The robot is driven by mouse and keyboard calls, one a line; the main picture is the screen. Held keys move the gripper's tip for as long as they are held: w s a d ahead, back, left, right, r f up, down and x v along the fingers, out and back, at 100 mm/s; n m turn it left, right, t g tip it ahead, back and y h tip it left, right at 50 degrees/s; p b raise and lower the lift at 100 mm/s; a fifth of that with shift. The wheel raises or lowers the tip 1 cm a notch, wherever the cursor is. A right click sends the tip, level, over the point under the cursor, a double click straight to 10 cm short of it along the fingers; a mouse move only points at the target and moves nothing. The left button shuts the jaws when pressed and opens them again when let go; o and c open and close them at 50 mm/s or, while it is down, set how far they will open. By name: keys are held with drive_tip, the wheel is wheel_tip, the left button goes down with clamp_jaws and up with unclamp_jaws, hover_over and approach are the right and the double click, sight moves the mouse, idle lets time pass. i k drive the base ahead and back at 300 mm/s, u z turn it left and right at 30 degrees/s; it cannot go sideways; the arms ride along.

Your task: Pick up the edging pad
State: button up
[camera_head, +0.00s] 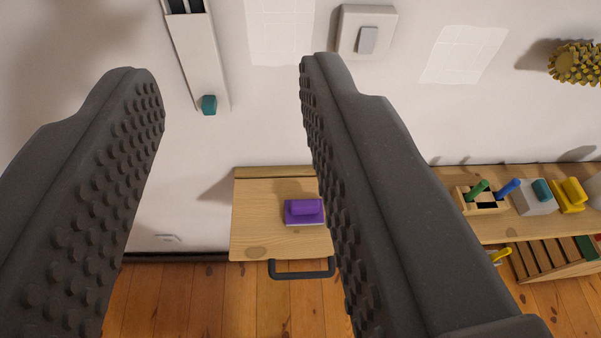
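A purple pad with a raised purple grip and a pale base, which looks like the edging pad (304,212), lies on a small wooden wall shelf (258,240). My gripper (232,75) is open and empty, its two dark studded fingers wide apart in the foreground. The pad is well beyond the fingers and shows in the gap between them, close to the right finger's inner edge. The right finger hides the shelf's right end.
A dark bar handle (302,274) projects from the shelf's front. At right, a longer wooden shelf (510,228) bears a wooden holder (482,206), a grey block (535,202) and a yellow item (570,195). A wall switch (367,38) and a white channel (198,55) are on the wall.

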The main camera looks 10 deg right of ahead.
sight(303, 212)
drive_tip(key=z, duration=0.05)
drive_tip(key=i, duration=0.6)
drive_tip(key=u, duration=3.25)
drive_tip(key=k, duration=2.1)
drive_tip(key=z, duration=1)
